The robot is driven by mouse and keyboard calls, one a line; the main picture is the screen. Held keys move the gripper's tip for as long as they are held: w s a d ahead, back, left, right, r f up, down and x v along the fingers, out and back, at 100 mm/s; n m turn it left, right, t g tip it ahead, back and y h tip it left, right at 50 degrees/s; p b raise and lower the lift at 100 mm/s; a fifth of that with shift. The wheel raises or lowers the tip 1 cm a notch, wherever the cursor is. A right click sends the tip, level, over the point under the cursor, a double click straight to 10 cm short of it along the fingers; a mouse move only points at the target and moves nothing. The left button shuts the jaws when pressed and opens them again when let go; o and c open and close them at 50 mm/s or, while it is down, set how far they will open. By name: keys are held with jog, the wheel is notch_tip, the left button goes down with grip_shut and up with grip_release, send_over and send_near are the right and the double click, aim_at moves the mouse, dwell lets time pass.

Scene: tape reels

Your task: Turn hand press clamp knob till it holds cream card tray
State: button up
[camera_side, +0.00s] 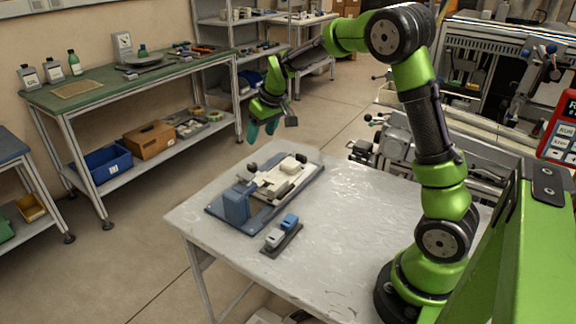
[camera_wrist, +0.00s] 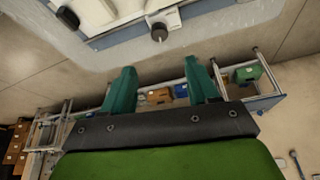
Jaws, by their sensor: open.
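A blue fixture (camera_side: 236,205) lies on the white table with a cream, tray-like piece (camera_side: 275,180) on its plate. The cream piece also shows at the top of the wrist view (camera_wrist: 95,14). Dark knobs stand around it, one at the fixture's far left side (camera_side: 252,167). In the wrist view a dark round knob (camera_wrist: 159,33) sits at the plate's edge; I cannot tell which one is the clamp knob. My gripper (camera_side: 262,134) is open and empty, above and beyond the fixture's far edge. Its teal fingers (camera_wrist: 159,66) are apart and touch nothing.
A dark strip (camera_side: 289,239) with a blue and a grey block lies in front of the fixture. The right part of the table (camera_side: 350,215) is clear. A green-topped bench (camera_side: 100,88) with bottles and bins stands behind, across open floor.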

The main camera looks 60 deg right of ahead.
aim_at(251, 164)
jog(key=x, duration=1.3)
jog(key=shift+f, duration=0.1)
jog(key=shift+c, duration=0.3)
